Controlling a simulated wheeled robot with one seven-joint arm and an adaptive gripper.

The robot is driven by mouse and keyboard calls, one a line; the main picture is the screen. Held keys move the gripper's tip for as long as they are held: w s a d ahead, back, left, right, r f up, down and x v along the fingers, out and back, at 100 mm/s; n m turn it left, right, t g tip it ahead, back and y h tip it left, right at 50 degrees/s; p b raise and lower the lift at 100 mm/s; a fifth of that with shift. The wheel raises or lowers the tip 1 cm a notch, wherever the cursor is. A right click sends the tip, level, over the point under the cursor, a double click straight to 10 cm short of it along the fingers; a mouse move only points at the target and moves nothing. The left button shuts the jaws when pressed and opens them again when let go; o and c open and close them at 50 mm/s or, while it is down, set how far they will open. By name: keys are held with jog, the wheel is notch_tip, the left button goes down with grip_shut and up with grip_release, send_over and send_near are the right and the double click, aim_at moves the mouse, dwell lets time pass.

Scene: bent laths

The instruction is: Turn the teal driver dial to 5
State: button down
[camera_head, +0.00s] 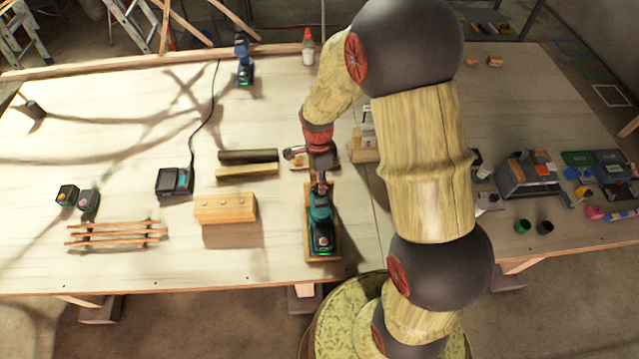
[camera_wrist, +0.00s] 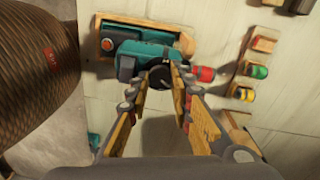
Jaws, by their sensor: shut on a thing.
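The teal driver (camera_head: 320,214) lies in a wooden cradle (camera_head: 311,256) near the front edge of the table. In the wrist view the teal driver (camera_wrist: 145,58) lies across the upper middle, with its wooden cradle (camera_wrist: 108,27) around its base end. Its dark dial (camera_wrist: 160,76) sits between the fingers of my gripper (camera_wrist: 165,80). My gripper is shut on the dial. The dial's numbers cannot be read. In the head view my gripper (camera_head: 319,176) is over the driver's far end, and my arm hides part of the table to the right.
A wooden block with holes (camera_head: 225,208) and a charger (camera_head: 174,181) lie left of the driver. A blue driver (camera_head: 243,62) stands farther back. In the wrist view, red, green and yellow pieces (camera_wrist: 260,71) lie at right.

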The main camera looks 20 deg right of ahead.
jog(key=m, duration=0.4)
jog(key=shift+d+r+m, duration=0.1)
jog(key=shift+m, duration=0.2)
jog(key=shift+m+y+p, duration=0.3)
jog(key=shift+m+p, duration=0.05)
jog(key=shift+m, duration=1.95)
jog(key=c, duration=1.7)
grip_release()
jog(key=shift+o, duration=0.7)
notch_tip(320, 180, up, 12)
jog(key=shift+w+d, duration=0.2)
jog(key=shift+d, duration=0.1)
